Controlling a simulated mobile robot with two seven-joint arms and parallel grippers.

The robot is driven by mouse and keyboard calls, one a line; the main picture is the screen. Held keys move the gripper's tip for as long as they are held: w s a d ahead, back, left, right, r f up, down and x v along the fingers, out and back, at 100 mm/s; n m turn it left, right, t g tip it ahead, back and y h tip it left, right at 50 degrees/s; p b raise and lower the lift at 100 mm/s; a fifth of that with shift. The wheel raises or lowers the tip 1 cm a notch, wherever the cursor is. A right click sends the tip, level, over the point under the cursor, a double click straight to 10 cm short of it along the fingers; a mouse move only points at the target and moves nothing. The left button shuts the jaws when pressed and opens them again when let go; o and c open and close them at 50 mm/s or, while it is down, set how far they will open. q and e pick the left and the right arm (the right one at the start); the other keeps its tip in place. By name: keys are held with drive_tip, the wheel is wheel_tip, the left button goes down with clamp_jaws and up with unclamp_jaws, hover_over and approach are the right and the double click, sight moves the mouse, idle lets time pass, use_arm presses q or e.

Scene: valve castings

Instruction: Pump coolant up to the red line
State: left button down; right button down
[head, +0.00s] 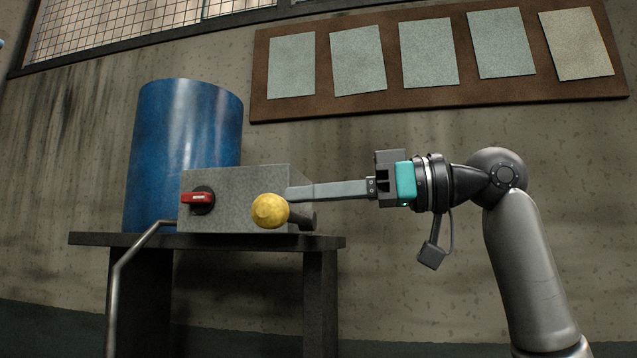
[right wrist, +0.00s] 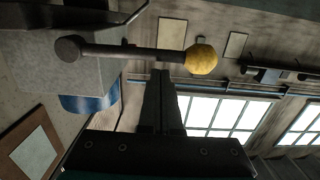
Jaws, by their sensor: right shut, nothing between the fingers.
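A grey pump box (head: 235,182) stands on a dark bench. A lever with a yellow ball knob (head: 270,210) and a dark shaft (head: 302,219) sticks out from it. In the right wrist view the shaft (right wrist: 125,53) runs sideways to the yellow knob (right wrist: 201,59). My right gripper (head: 292,194) is shut and empty, its fingers pointing left beside the knob. In the wrist view its fingertips (right wrist: 160,74) end at the shaft near the knob; I cannot tell whether they touch. A red switch handle (head: 198,198) lies level on the box. I see no red line or coolant level.
A blue drum (head: 185,145) stands behind the box on the bench (head: 90,239). A bent grey pipe (head: 122,268) runs down at the left. A brown board with pale sheets (head: 428,54) hangs on the wall. Space right of the bench is open around my arm.

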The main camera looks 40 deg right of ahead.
drive_tip(key=shift+f, duration=0.15)
idle(0.3)
drive_tip(key=shift+a+f+n+b, duration=0.1)
drive_tip(key=shift+f+n+b, duration=0.2)
drive_tip(key=shift+f+n, duration=0.1)
drive_tip(key=shift+f+n+b, duration=0.6)
drive_tip(key=shift+f+n, duration=0.2)
drive_tip(key=shift+f, duration=0.05)
drive_tip(key=shift+w+d+f+n+b, duration=0.1)
drive_tip(key=shift+d+f+n+b, duration=0.05)
drive_tip(key=shift+f+n+b, duration=0.8)
drive_tip(key=shift+w+d+f+n+b, duration=0.15)
drive_tip(key=shift+f+n+b, duration=0.45)
drive_tip(key=shift+f, duration=0.6)
